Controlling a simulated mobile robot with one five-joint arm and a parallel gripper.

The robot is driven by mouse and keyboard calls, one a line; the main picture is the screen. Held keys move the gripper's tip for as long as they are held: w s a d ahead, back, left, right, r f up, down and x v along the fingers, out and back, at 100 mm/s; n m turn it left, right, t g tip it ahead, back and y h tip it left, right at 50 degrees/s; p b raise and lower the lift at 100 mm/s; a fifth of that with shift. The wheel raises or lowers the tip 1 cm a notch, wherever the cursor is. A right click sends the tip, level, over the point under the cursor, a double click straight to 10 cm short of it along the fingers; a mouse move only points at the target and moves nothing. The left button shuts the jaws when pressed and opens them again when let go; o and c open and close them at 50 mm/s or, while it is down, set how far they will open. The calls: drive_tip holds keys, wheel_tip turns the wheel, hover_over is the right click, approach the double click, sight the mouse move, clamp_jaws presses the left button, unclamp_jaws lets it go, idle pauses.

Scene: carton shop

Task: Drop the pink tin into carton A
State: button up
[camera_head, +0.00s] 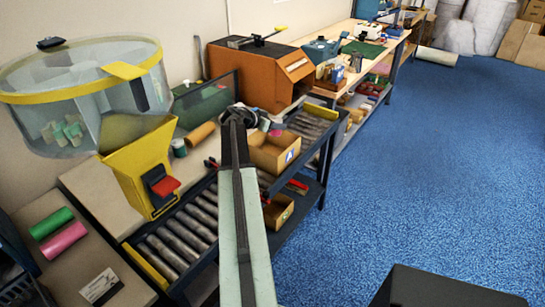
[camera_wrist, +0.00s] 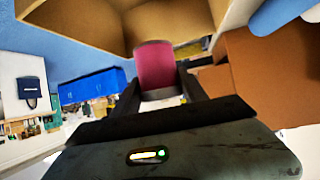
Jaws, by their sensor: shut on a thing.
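The pink tin (camera_wrist: 155,66) is held between the two dark fingers of my gripper (camera_wrist: 160,90) in the wrist view. In the head view the tin is a small pink patch (camera_head: 276,133) at the back rim of carton A. Carton A (camera_head: 265,157) is an open brown box with a white and blue "A" label, standing on the roller conveyor. In the wrist view an open carton (camera_wrist: 75,22) is beyond the tin, which overlaps its opening. I cannot tell how high the tin is above it. My arm hides part of the carton's left side in the head view.
The roller conveyor (camera_head: 181,236) runs under the carton, with another brown box (camera_head: 279,211) on a lower shelf. A yellow-rimmed clear hopper (camera_head: 84,85) stands left. An orange-brown machine (camera_head: 262,72) stands behind. Blue floor (camera_head: 430,180) is open at the right.

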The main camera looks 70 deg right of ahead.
drive_tip(key=shift+r, duration=0.1)
drive_tip(key=o, duration=1.6)
drive_tip(key=shift+c, duration=0.2)
drive_tip(key=p+v, duration=0.4)
drive_tip(key=v, duration=0.3)
drive_tip(key=shift+a, duration=0.35)
drive_tip(key=shift+w+r, duration=0.1)
drive_tip(key=shift+r, duration=0.05)
